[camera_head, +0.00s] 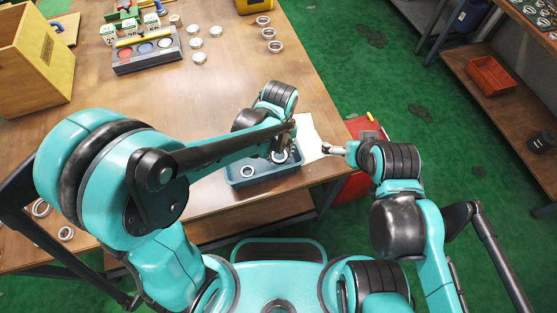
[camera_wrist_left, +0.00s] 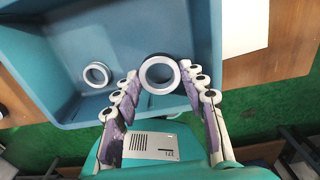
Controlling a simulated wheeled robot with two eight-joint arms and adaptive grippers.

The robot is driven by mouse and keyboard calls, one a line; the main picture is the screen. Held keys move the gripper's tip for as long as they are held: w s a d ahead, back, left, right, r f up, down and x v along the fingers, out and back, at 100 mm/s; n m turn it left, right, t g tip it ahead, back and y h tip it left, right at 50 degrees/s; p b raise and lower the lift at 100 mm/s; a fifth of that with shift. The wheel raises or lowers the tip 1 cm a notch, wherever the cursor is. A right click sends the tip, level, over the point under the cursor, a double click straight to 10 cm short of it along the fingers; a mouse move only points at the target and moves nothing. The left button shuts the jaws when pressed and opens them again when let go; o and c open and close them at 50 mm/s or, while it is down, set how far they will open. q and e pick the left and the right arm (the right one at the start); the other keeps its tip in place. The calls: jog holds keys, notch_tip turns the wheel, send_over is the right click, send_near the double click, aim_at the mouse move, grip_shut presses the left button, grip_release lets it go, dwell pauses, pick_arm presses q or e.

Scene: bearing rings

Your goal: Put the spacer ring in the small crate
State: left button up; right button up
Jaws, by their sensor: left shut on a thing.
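My left gripper (camera_head: 281,152) is over the right part of the small blue-teal crate (camera_head: 265,178). In the left wrist view its fingertips (camera_wrist_left: 160,78) are shut on a silver-grey ring (camera_wrist_left: 160,91), probably the spacer ring, held over the crate (camera_wrist_left: 60,57) near its wall. I cannot tell how high it is above the crate floor. Another, smaller-looking ring (camera_wrist_left: 98,86) lies flat on the crate floor; it also shows in the head view (camera_head: 247,176). My right gripper (camera_head: 330,149) is right of the crate, above the table edge; its jaws are too small to read.
A white sheet (camera_head: 309,133) lies beside the crate. Several rings (camera_head: 198,58) lie at the table's back, near a tray with coloured discs (camera_head: 146,55). A wooden box (camera_head: 37,60) stands at the left. A red container (camera_head: 358,131) is right of the table edge. The middle tabletop is clear.

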aim_at(279, 155)
pick_arm(q)
notch_tip(279, 155, down, 5)
jog(key=shift+r+b, duration=0.2)
jog(key=shift+b, duration=0.7)
jog(key=shift+r, duration=0.1)
jog(key=shift+f, duration=0.2)
jog(key=o, duration=1.2)
jog(key=shift+r, duration=0.15)
